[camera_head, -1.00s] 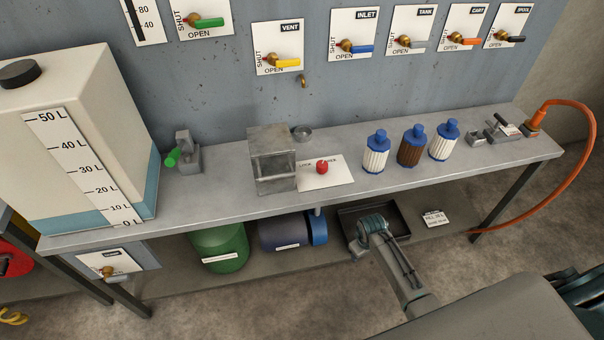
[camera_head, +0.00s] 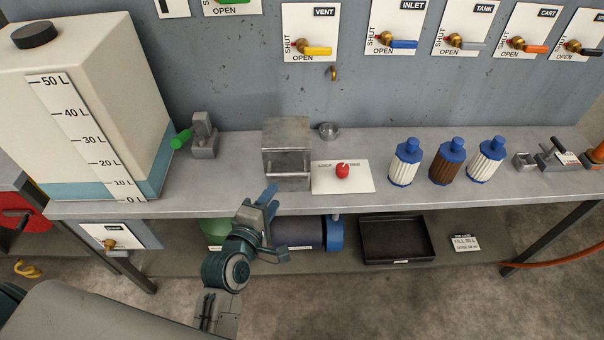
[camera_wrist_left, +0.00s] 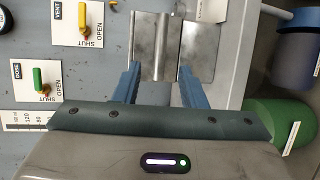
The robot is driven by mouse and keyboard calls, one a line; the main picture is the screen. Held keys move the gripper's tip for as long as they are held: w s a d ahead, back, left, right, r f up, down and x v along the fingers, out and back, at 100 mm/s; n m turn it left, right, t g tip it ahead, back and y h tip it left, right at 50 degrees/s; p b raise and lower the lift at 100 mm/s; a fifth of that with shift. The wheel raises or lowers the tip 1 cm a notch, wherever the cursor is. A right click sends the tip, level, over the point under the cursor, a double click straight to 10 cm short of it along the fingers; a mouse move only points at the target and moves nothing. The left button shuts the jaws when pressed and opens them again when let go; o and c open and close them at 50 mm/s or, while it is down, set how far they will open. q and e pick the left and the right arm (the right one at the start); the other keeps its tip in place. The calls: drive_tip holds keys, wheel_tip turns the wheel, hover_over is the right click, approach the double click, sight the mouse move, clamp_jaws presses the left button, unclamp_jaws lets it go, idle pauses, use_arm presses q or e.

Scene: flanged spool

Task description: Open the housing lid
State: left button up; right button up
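The housing is a grey metal box (camera_head: 288,165) on the bench, with a lid (camera_head: 287,133) on top and a bar along its upper front. The lid looks down; I cannot see a gap. A plate with a red knob (camera_head: 342,170), partly readable as "LOCK", lies to its right. My left gripper (camera_head: 270,198) is in front of and below the housing, at the bench's front edge. In the left wrist view its blue fingers (camera_wrist_left: 158,76) are apart and empty, facing the metal housing (camera_wrist_left: 172,48). My right gripper is not in view.
Filter cartridges (camera_head: 448,162) stand to the right, a green-handled fitting (camera_head: 203,138) and a big tank (camera_head: 95,110) to the left. A black tray (camera_head: 398,240) is on the lower shelf. Valve panels line the wall.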

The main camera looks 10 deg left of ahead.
sight(286, 177)
use_arm(q)
drive_tip(key=shift+b+x, duration=1.95)
drive_tip(key=shift+x, duration=3.15)
drive_tip(key=shift+a+f, duration=0.1)
drive_tip(key=shift+s, duration=0.1)
clamp_jaws()
